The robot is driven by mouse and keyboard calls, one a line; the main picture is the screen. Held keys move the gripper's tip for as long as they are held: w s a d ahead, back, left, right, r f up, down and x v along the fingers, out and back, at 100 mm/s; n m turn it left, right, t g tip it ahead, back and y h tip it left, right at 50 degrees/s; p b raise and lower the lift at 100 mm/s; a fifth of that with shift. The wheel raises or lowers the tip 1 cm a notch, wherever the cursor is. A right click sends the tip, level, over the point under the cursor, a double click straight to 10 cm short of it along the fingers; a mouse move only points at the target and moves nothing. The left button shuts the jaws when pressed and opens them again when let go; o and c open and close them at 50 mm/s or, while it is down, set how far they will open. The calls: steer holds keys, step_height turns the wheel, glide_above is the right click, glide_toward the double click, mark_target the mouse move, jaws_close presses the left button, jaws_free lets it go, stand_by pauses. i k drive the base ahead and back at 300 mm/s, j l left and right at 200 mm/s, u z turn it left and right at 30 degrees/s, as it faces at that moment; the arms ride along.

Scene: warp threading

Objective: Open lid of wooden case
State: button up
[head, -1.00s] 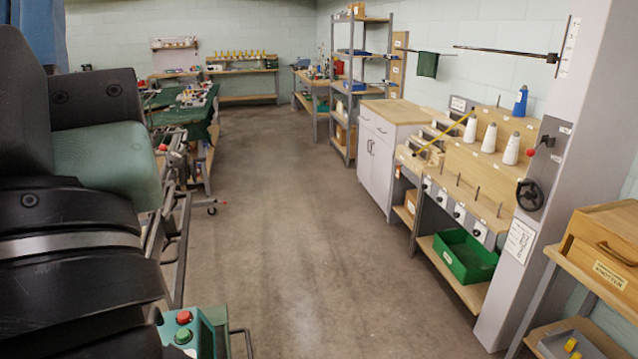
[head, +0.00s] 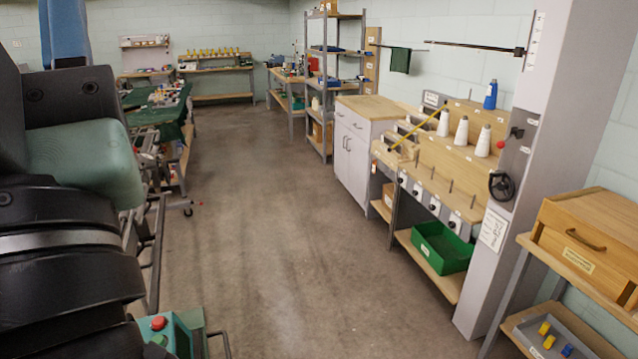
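A wooden case (head: 590,242) sits at the right edge of the head view on a wooden shelf stand. Its front has a dark curved handle and a small label. Its lid looks closed, with the top surface lying flat; the right part of the case is cut off by the frame. My gripper is not in view. Only dark and green parts of my own arm show at the left.
Below the case, a grey tray (head: 530,330) holds yellow and blue pieces. A grey post (head: 545,160) stands left of the case. A workbench with thread cones and a green bin (head: 440,247) lies beyond it. The middle floor is clear.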

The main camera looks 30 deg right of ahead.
mark_target(600, 221)
steer(key=l+z, duration=0.25)
steer(key=l, duration=0.15)
steer(key=i+l+z, duration=0.25)
steer(key=l, duration=0.15)
steer(key=l+z, duration=0.25)
steer(key=i+l+z, duration=0.3)
steer(key=l, duration=0.15)
steer(key=i+l, duration=0.2)
steer(key=l, duration=0.2)
steer(key=i+l, duration=0.25)
steer(key=l, duration=0.15)
steer(key=i+l, duration=0.2)
steer(key=l, duration=0.15)
steer(key=i+l, duration=0.2)
steer(key=l, duration=0.2)
steer(key=z, duration=0.05)
